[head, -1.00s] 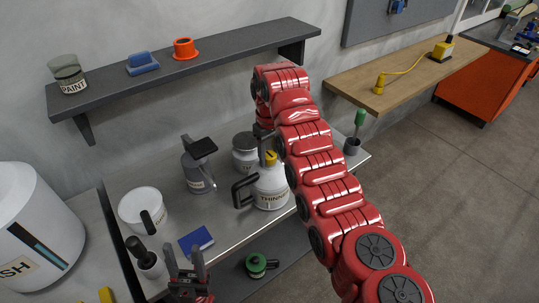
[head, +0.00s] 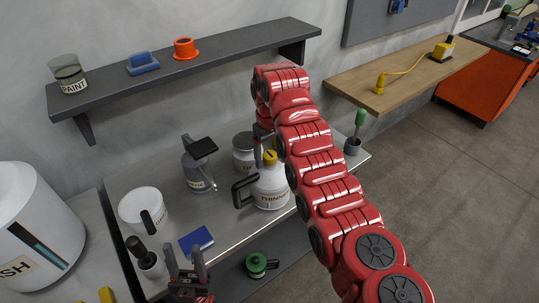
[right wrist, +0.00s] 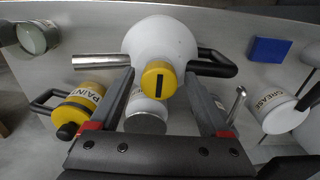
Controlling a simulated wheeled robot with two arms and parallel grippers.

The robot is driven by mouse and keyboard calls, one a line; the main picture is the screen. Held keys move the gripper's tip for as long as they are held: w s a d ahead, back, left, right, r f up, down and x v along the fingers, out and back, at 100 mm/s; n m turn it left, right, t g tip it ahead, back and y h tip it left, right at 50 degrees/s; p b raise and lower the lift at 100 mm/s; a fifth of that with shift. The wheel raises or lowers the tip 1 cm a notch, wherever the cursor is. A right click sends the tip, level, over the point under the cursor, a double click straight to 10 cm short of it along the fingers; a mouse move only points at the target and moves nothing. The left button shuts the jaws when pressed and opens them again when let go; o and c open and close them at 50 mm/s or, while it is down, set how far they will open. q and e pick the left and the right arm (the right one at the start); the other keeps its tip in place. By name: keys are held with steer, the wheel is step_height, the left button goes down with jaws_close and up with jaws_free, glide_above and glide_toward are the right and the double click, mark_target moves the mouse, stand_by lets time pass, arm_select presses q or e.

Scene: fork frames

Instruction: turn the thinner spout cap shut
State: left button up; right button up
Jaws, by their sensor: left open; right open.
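The thinner can (head: 272,188) is white with a black side handle and stands on the metal bench. Its yellow cap (head: 270,157) is on top. In the right wrist view the can's white body (right wrist: 160,38) shows with the round yellow cap (right wrist: 150,86), which has a dark slot. My right gripper (right wrist: 160,76) is open, with one finger on each side of the cap in that view. I cannot tell whether the fingers touch it. In the head view the right gripper (head: 262,138) is partly hidden by my arm. My left gripper (head: 186,268) is open and empty at the bench's front.
A grey-lidded can (head: 243,150) stands close behind the thinner can. A wall shelf (head: 200,65) hangs above.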

mark_target(270, 155)
step_height(270, 155, up, 6)
steer(key=shift+b, duration=0.55)
step_height(270, 155, up, 11)
steer(key=p, duration=1)
steer(key=shift+r, duration=0.2)
steer(key=shift+s+f, duration=0.1)
